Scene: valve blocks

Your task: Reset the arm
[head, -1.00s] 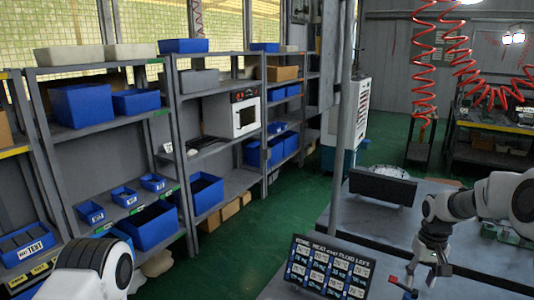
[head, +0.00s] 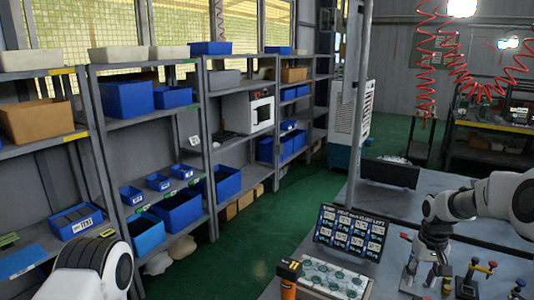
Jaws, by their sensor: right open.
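My right gripper (head: 427,278) hangs from its white and dark grey arm at the right of the head view. Its fingers are open and seem empty, close to metal valve blocks on the grey table. One valve block (head: 474,277) carries red and yellow handles. Another red-handled valve piece (head: 409,266) stands just left of the gripper; I cannot tell whether they touch. Of my left arm only a white rounded link shows at the lower left; its gripper is outside the picture.
A pale tray with green round shapes (head: 335,279) lies on the table (head: 392,273), with an orange and black tool (head: 289,279) at its left. A printed board (head: 351,233) stands behind. Shelves (head: 150,116) with blue bins line the left; green floor (head: 252,240) lies between.

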